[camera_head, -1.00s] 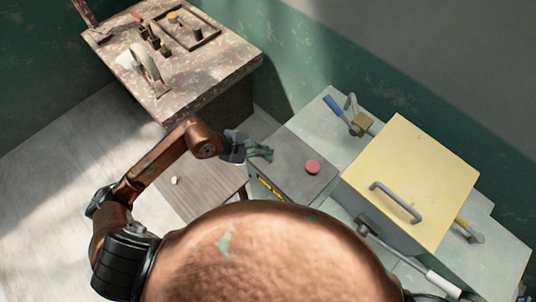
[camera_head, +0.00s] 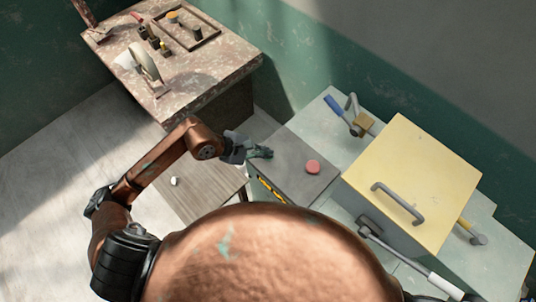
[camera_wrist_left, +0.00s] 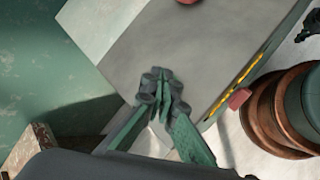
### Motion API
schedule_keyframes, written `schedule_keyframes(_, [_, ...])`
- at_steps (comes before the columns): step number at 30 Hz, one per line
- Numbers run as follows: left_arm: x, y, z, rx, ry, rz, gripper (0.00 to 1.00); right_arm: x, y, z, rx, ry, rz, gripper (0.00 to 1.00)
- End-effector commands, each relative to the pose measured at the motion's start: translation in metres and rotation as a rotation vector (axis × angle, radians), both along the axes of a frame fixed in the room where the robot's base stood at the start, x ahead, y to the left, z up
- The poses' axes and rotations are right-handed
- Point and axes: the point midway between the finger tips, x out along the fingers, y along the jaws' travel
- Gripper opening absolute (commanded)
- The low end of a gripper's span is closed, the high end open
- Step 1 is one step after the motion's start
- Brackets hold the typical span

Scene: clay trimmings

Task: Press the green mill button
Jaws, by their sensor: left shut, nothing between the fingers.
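A grey control box (camera_head: 290,172) has a round red button (camera_head: 312,167) on its top, and a yellow marking shows on its front side. My left gripper (camera_head: 267,152) is at the box's far left part, with its fingers together and nothing between them. In the left wrist view the green-sided fingers (camera_wrist_left: 163,78) are closed over the grey top (camera_wrist_left: 190,50), and the red button (camera_wrist_left: 189,2) is cut by the upper edge. I see no green button; the gripper may hide it. I cannot tell whether the fingertips touch the box. My right gripper is not in view.
A yellow-lidded box (camera_head: 420,170) with a grey handle stands right of the control box on a pale surface. A stained table (camera_head: 215,75) with tools and a tray stands at the back left. A wooden stool (camera_head: 205,190) with a small white piece is below my left forearm.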

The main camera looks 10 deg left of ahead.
Motion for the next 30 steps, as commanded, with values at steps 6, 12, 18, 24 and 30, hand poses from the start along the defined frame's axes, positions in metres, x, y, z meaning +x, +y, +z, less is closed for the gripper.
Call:
schedule_keyframes(6, [0.0,0.0,-0.003,0.001,0.0,0.001,0.0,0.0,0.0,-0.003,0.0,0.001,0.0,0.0])
schedule_keyframes(12, [0.0,0.0,-0.005,0.001,0.001,0.0,0.0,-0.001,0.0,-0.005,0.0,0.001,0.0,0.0])
schedule_keyframes(18, [0.0,0.0,-0.004,0.001,0.001,0.0,0.0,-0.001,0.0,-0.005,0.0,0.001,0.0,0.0])
schedule_keyframes(24, [0.0,0.0,-0.002,0.001,0.001,0.0,0.0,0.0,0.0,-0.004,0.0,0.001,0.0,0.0])
schedule_keyframes(30, [0.0,0.0,0.009,0.001,-0.001,0.0,0.0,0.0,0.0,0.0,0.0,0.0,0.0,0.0])
